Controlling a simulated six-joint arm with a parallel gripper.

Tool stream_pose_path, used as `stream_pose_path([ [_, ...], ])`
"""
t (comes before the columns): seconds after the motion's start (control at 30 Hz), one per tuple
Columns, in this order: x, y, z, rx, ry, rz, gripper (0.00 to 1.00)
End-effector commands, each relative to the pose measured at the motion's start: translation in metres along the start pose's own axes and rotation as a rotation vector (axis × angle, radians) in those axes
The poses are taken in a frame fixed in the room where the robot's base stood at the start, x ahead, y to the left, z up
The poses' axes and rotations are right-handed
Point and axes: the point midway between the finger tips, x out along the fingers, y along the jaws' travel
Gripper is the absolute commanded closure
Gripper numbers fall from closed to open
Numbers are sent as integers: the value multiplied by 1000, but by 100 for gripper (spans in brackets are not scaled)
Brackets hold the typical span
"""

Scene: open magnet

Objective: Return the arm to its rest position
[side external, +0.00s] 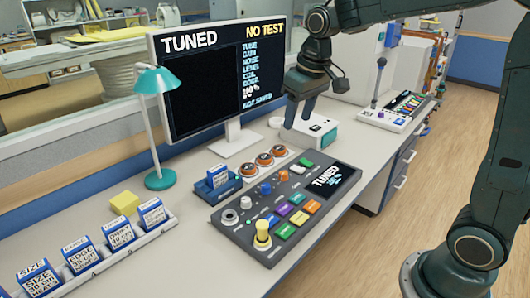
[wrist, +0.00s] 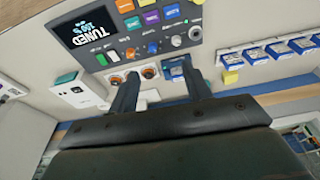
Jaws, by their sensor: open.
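My gripper (side external: 299,118) hangs in the air in front of the monitor (side external: 215,80), above the desk and behind the control console (side external: 287,208). In the wrist view my gripper (wrist: 163,82) shows two dark fingers spread apart with nothing between them. The console, with coloured buttons and a small screen reading TUNED, lies on the desk and also shows in the wrist view (wrist: 150,28). My arm reaches in from the upper right and touches nothing that I can see.
A teal lamp (side external: 157,125) stands left of the monitor. A white box (side external: 312,131) sits behind the console, close below my gripper. A rack of blue-white blocks (side external: 105,250) lies at the front left. Open floor (side external: 400,200) lies right of the desk.

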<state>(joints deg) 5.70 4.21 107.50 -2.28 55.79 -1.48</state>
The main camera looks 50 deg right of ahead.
Motion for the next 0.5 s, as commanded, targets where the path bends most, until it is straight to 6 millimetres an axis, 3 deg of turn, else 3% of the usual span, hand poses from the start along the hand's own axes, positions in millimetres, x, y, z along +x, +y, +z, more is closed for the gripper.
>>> stream_pose_path([
  [0.2,-31,-10,44,-11,59,2,51],
  [0.5,-55,-18,105,-21,136,3,51],
])
